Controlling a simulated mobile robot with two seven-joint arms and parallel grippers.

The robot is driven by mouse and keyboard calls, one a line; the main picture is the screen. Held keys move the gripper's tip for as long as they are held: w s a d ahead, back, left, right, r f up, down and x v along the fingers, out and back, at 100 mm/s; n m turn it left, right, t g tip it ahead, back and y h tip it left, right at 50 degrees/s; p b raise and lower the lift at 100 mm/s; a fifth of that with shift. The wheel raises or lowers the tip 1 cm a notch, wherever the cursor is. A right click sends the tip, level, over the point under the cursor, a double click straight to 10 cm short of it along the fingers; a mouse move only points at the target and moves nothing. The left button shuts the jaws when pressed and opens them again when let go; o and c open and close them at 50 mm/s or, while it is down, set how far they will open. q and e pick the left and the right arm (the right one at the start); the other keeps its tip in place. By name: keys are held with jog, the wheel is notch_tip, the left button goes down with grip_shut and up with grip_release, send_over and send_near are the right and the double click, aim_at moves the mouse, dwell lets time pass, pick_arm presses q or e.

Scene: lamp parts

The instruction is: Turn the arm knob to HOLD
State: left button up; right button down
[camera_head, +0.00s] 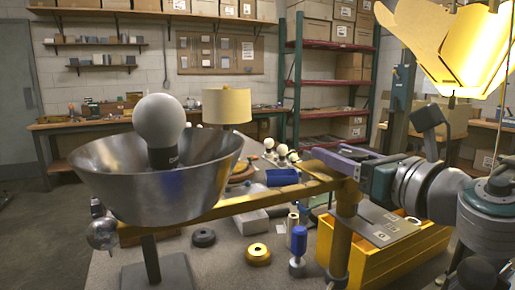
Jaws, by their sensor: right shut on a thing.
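A yellow lamp arm (250,199) runs from the steel bowl-shaped shade at left to a joint on top of a yellow post (340,240). My right gripper (330,158) reaches in from the right, its purple fingers at this joint. It is shut on the arm knob there, which the fingers and the joint mostly hide. No HOLD mark can be read. The steel shade (105,185) holds a white bulb (158,122) with a dark base. My left gripper is out of view.
A yellow bin (395,265) stands under my right arm, with a grey plate (388,230) above it. A blue-topped part (299,243), a brass ring (258,254), a dark ring (204,238) and a blue tray (282,177) crowd the bench. A lit yellow shade (440,40) hangs upper right.

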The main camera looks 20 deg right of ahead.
jog(key=m+h+p, duration=0.2)
jog(key=h, duration=0.1)
jog(key=h+p, duration=0.1)
jog(key=shift+d+r+m+p, duration=0.25)
jog(key=shift+r+m+p, duration=0.05)
jog(key=shift+m, duration=0.1)
jog(key=shift+d+f+m+g+h, duration=0.1)
jog(key=shift+d+m+g+h, duration=0.1)
jog(key=shift+m+h, duration=0.3)
jog(key=shift+d+f+m+g+h, duration=0.1)
jog(key=shift+m+g+h, duration=0.1)
jog(key=shift+h, duration=0.5)
jog(key=shift+s, duration=0.1)
jog(key=shift+c, duration=1.3)
grip_release()
jog(key=shift+f, duration=0.1)
jog(key=v, duration=1)
